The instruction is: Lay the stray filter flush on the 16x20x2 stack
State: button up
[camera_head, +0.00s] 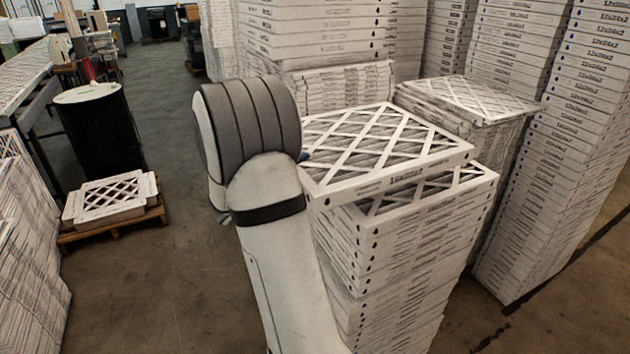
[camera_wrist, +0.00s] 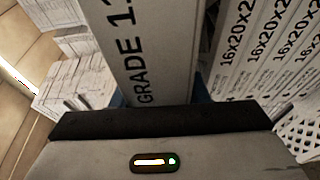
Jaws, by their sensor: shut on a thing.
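The stray filter (camera_head: 378,150) is a white-framed panel with a diamond lattice. In the head view it lies level over the 16x20x2 stack (camera_head: 405,245), shifted to the back left, so the stack's top lattice shows along the front right. I cannot tell whether it touches the stack. My gripper (camera_wrist: 160,100) is shut on the filter's edge, printed "GRADE 1", with blue fingertips on either side in the wrist view. In the head view my arm mostly hides the gripper; only a bit of blue shows at the filter's left corner. The stack's 16x20x2 labels show in the wrist view (camera_wrist: 262,45).
A shorter stack (camera_head: 475,105) stands close behind right, with taller stacks (camera_head: 570,130) at the right and back (camera_head: 315,35). At left are a pallet with filters (camera_head: 112,198), a black drum (camera_head: 100,130) and another stack (camera_head: 28,260). Floor left of my arm is clear.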

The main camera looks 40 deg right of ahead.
notch_tip(320, 180, down, 6)
jog(key=shift+s+r+p, duration=0.1)
jog(key=shift+r+p, duration=0.05)
jog(key=shift+p, duration=0.6)
jog(key=shift+f, duration=0.2)
jog(key=o, duration=1.1)
jog(key=shift+o, duration=0.2)
jog(key=shift+r, duration=0.15)
